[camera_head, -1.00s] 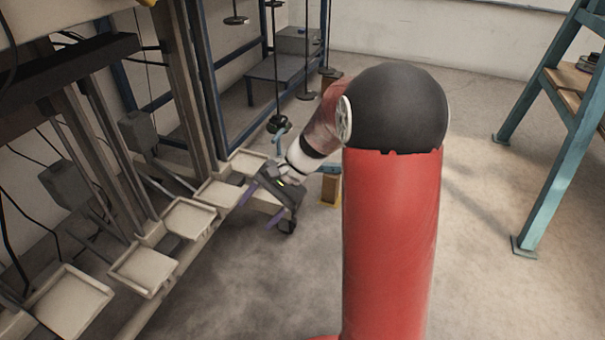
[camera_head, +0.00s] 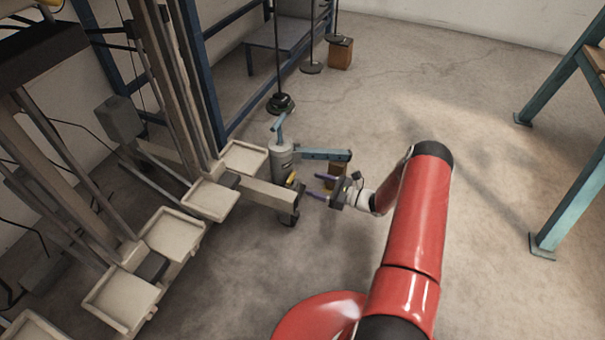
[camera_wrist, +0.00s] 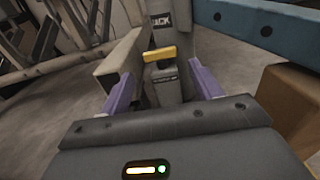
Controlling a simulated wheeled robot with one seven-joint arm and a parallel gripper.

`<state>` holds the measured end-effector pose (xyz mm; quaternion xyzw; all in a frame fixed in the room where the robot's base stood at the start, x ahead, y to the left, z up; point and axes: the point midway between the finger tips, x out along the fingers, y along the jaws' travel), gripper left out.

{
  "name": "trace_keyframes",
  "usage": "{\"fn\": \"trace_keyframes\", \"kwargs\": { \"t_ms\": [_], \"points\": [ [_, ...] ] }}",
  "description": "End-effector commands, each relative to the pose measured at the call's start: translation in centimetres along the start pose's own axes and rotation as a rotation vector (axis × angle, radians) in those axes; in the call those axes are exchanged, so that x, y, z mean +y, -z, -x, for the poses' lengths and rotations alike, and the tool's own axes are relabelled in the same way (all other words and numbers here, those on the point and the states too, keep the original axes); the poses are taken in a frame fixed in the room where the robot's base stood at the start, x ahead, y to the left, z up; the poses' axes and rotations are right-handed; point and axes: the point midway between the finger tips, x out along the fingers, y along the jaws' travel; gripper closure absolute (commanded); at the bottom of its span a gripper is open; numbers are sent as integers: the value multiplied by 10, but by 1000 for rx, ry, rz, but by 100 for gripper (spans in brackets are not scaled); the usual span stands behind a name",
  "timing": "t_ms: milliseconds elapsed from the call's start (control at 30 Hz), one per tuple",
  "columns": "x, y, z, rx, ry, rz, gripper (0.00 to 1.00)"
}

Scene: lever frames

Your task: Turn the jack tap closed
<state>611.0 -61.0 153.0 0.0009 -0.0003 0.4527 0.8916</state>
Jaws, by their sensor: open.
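The jack (camera_head: 281,160) is a grey cylinder with a blue handle on top, standing at the end of a beige beam. Its yellow tap (camera_head: 292,178) sits low on its side. In the wrist view the yellow tap (camera_wrist: 160,54) lies crosswise on a dark block, below the word "JACK". My gripper (camera_head: 318,188) is open and empty, right of the tap and pointing left at it. In the wrist view its two purple fingers (camera_wrist: 163,88) stand left and right of the dark block, with the tap just beyond and between them. I see no contact with the tap.
A blue bar (camera_head: 322,154) reaches right from the jack, above my gripper. The beige beam (camera_head: 250,190) with a dark wheel lies to the left. A wooden block (camera_head: 336,174) stands behind my gripper. Open floor lies to the right.

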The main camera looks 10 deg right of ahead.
Motion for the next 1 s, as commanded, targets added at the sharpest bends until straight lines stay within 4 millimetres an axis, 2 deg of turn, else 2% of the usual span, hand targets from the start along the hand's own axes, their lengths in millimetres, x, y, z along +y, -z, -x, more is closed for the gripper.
{"fn": "trace_keyframes", "kwargs": {
  "t_ms": [300, 500, 833, 867, 1000],
  "points": [
    [1, 1, -48, 0, -4, 2, 36],
    [1, 1, -70, 2, -4, 1, 36],
    [1, 0, -76, 1, -2, 1, 36],
    [1, 0, -76, 1, -2, 1, 38],
    [1, 0, -75, 1, -3, 1, 56]
  ]
}}
